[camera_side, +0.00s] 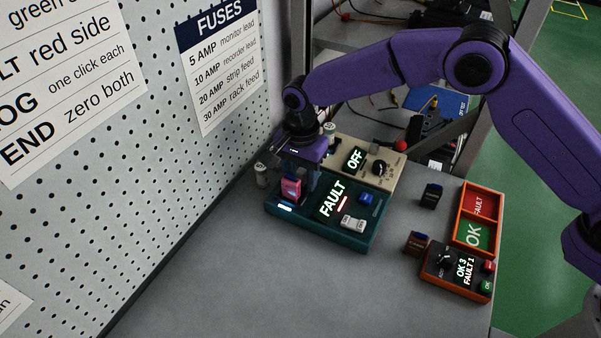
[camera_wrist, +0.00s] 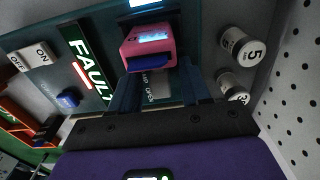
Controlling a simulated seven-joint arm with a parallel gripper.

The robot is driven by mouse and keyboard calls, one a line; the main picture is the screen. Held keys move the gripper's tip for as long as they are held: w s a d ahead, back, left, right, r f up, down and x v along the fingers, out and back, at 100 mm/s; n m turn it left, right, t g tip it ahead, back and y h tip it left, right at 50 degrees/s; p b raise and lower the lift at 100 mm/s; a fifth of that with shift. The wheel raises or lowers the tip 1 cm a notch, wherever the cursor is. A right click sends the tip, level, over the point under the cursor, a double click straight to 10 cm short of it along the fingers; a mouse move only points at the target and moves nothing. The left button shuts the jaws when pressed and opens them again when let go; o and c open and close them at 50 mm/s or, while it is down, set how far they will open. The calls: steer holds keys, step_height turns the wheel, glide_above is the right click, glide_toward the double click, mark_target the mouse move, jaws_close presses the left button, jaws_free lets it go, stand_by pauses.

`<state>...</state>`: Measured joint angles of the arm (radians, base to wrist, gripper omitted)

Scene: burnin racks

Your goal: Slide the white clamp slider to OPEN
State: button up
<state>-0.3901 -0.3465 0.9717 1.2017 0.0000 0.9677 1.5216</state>
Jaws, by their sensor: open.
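A teal test box (camera_side: 325,237) with a lit FAULT display (camera_side: 333,199) stands on the bench. A pink module (camera_side: 291,188) sits upright at its left end; it also shows in the wrist view (camera_wrist: 148,49) with a small lit screen and a blue part. Just below it in the wrist view is a grey plate (camera_wrist: 156,85) with partly hidden lettering that includes OPEN. I cannot clearly pick out the white clamp slider there. My gripper (camera_wrist: 158,74) is open, pointing down, its dark blue fingers either side of the plate, close to the module. Nothing is held.
A white ON/OFF rocker (camera_side: 353,223) and a blue button (camera_side: 366,198) are on the teal box. A beige unit (camera_side: 386,166) reading OFF stands behind. White numbered cylinders (camera_wrist: 241,46) stand near the pegboard. Orange OK/FAULT trays (camera_side: 463,203) are at right. The front bench is clear.

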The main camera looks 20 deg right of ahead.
jaws_close()
steer(key=shift+w+d, duration=1.45)
steer(key=shift+w, duration=0.05)
jaws_free()
steer(key=shift+r, duration=0.1)
